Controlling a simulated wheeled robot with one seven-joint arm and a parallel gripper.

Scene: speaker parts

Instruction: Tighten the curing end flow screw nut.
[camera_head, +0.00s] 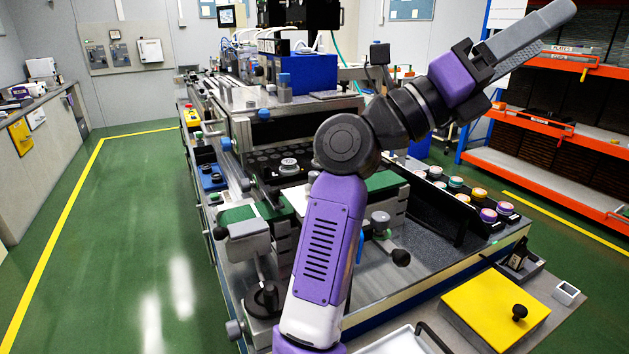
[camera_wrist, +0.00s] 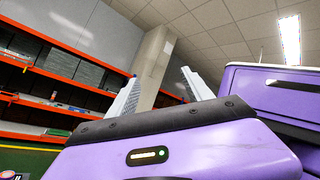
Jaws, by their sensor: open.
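The workbench machine (camera_head: 240,130) stands in the middle of the head view, with several knobs and clamps. A dark handwheel (camera_head: 267,298) is low at its near left, and a blue knob (camera_head: 226,144) is on its left side. I cannot tell which fitting is the curing end flow screw nut. My gripper (camera_head: 560,14) is raised at the upper right, pointing up and away from the machine. In the wrist view my gripper (camera_wrist: 160,76) has its two fingers apart, with nothing between them. My arm hides part of the machine's middle.
A yellow-lidded box (camera_head: 495,308) with a black knob sits at the near right. Several coloured round parts stand in a rack (camera_head: 455,200) on the machine's right. Orange shelving (camera_head: 560,130) stands behind my gripper. Green floor (camera_head: 130,230) is clear on the left.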

